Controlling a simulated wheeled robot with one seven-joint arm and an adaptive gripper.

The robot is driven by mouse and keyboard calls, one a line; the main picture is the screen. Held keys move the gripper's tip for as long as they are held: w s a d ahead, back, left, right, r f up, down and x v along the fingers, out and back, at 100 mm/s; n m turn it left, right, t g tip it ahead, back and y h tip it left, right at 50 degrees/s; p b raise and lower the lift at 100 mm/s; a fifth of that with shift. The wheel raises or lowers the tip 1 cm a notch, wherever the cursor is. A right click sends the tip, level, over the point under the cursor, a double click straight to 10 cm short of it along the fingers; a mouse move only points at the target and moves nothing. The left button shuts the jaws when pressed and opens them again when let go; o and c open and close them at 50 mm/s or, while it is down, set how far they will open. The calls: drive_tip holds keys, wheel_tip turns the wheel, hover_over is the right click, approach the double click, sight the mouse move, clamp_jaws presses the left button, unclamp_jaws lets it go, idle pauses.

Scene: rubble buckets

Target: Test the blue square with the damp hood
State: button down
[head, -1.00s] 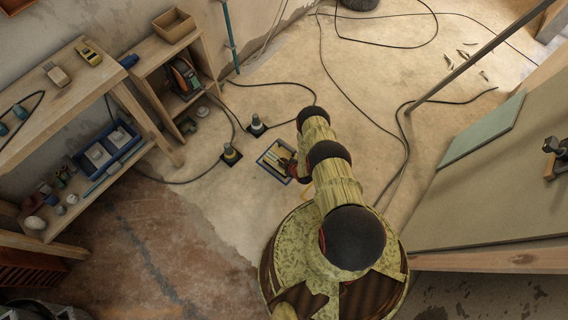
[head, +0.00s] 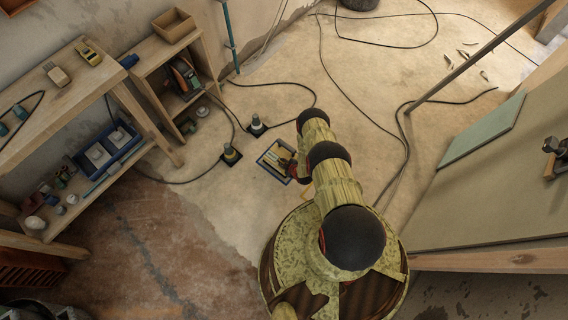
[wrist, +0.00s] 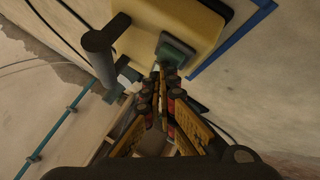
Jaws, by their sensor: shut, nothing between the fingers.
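The blue square (head: 264,163) is a blue outline on the pale floor, left of my arm. Its blue edge also shows in the wrist view (wrist: 232,42). A yellow box-shaped thing (wrist: 150,22), apparently the damp hood, fills the upper middle of the wrist view, inside that edge. It has a grey cylindrical post (wrist: 99,48) and a small teal block (wrist: 177,52). My gripper (wrist: 164,78) is shut and empty, its tips close to the teal block. I cannot tell whether they touch. In the head view my arm partly hides the square and the box.
Two dark square plates with upright fittings, one nearer (head: 230,154) and one farther (head: 256,126), stand left of the blue square. Black cables (head: 345,90) cross the floor. Wooden shelves (head: 105,75) line the left; a leaning board (head: 490,190) stands at right.

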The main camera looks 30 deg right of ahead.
drive_tip(key=shift+f, duration=0.25)
idle(0.4)
drive_tip(key=shift+r, duration=0.15)
drive_tip(key=shift+r+p, duration=0.7)
drive_tip(key=shift+r, duration=0.1)
drive_tip(key=shift+r, duration=0.1)
drive_tip(key=shift+r+p, duration=1.85)
drive_tip(key=shift+r, duration=0.6)
